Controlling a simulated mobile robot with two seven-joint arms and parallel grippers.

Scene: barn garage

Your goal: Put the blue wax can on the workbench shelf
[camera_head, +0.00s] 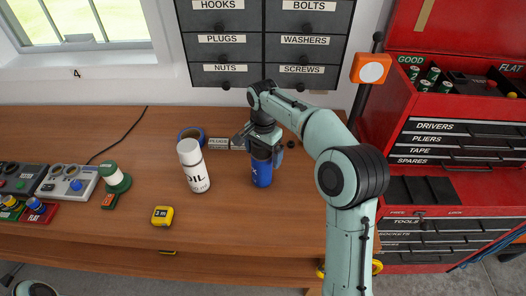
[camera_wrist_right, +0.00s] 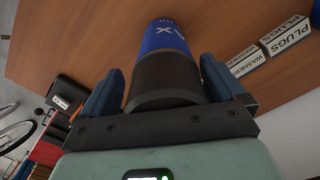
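The blue wax can (camera_head: 262,174) stands upright on the wooden workbench top (camera_head: 225,225), right of the white oil bottle. My right gripper (camera_head: 261,146) reaches down over the can's upper part. In the right wrist view, the black top and blue body of the can (camera_wrist_right: 165,75) lie between the two fingers (camera_wrist_right: 163,85). A narrow gap shows beside the left finger, so the gripper looks open around the can. The right finger is very close to it, and contact is hard to judge. My left gripper is out of view.
The oil bottle (camera_head: 195,168) stands close left, with a blue tape roll (camera_head: 190,134) behind it. A yellow tape measure (camera_head: 162,215) lies in front. Labelled drawers (camera_head: 265,45) hang above; a red tool chest (camera_head: 450,150) stands right. The bench's front middle is clear.

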